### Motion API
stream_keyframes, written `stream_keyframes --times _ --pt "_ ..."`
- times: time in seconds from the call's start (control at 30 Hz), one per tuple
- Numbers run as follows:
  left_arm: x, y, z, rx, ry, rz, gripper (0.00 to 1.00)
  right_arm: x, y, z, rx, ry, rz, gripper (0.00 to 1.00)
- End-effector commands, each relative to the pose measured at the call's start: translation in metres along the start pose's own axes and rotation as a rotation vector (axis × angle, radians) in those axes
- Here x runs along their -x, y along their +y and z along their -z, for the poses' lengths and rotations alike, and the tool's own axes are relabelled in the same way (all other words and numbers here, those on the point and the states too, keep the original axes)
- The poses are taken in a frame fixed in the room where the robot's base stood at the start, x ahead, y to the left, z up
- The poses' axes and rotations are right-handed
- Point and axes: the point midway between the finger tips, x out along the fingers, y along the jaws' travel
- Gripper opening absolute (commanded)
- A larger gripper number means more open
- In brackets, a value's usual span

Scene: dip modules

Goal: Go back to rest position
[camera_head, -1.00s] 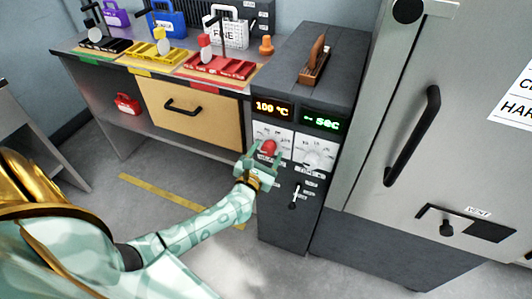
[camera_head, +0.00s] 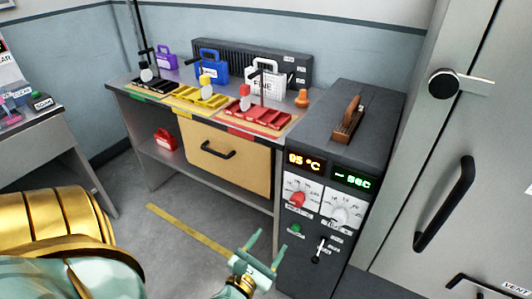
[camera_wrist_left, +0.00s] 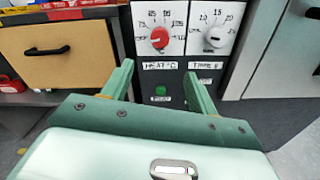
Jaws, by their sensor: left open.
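My left gripper (camera_head: 262,254) is open and empty, low in front of the dark control cabinet (camera_head: 320,262). Its two pale green fingers stand apart, clear of the panel. The left wrist view shows the same open fingers (camera_wrist_left: 160,85), with the red heat knob (camera_wrist_left: 160,38) and the white time knob (camera_wrist_left: 216,36) beyond them. In the head view the red knob (camera_head: 297,199) sits below a display reading 95 °C (camera_head: 304,161). The green display (camera_head: 352,177) shows a dash and SEC. My right gripper is not in view.
The bench (camera_head: 118,88) at the back holds black, yellow and red trays. A wooden drawer (camera_head: 225,165) is below. A large grey door with a black handle (camera_head: 446,205) stands right. Another table (camera_head: 40,140) is at left. Floor with a yellow stripe (camera_head: 185,229) is open.

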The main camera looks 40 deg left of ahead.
Motion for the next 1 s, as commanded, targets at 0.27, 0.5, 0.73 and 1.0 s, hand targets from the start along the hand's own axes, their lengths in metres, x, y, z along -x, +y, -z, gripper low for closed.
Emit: stream_keyframes --times 0.27,0.5,0.73,1.0 --pt "0.006 0.0 0.0 0.0 -0.001 0.0 0.59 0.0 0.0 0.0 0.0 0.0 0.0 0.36" --pt "0.006 0.0 0.0 0.0 -0.001 -0.001 0.59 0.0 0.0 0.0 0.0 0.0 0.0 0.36" --pt "0.006 0.0 0.0 -0.038 0.0 0.002 0.59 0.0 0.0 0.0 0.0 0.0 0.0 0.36" --pt "0.045 -0.052 0.098 -1.28 -0.051 0.448 0.59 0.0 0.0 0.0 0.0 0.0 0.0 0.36"
